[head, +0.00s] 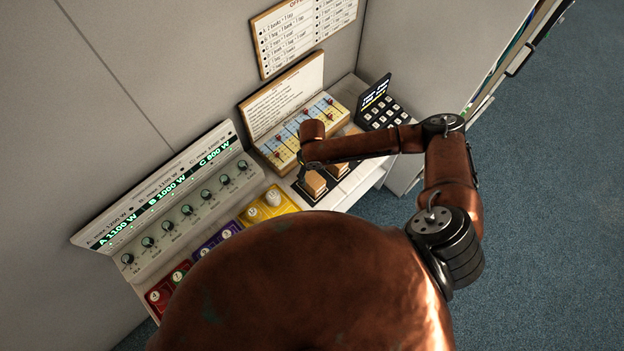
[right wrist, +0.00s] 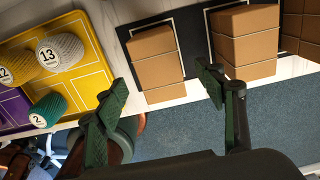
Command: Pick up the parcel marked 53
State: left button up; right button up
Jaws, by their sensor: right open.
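Several brown box parcels stand on a dark mat on the white counter. One parcel (right wrist: 156,68) is in the middle of the right wrist view, a larger parcel (right wrist: 246,45) is right of it, and more brown boxes (right wrist: 302,30) are at the right edge. Two show in the head view, a nearer parcel (head: 316,184) and a farther one (head: 338,168). I cannot read the number 53 on any. My right gripper (right wrist: 161,92) is open and empty, its fingers apart with the middle parcel appearing between them. In the head view it is small and partly hidden. My left gripper is not in view.
A yellow tray (right wrist: 108,85) holds numbered yarn-like rolls, left of the parcels. Purple and red trays (head: 158,295) lie farther along the counter below a dial panel (head: 190,195). A coloured chart board (head: 297,133) and a black keypad (head: 382,112) stand behind. Blue floor is open at right.

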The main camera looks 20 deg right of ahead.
aim_at(312, 178)
notch_tip(312, 178, down, 5)
jog(key=shift+a+p, duration=0.1)
jog(key=shift+p, duration=0.55)
jog(key=shift+c, duration=0.2)
jog(key=c, duration=1.3)
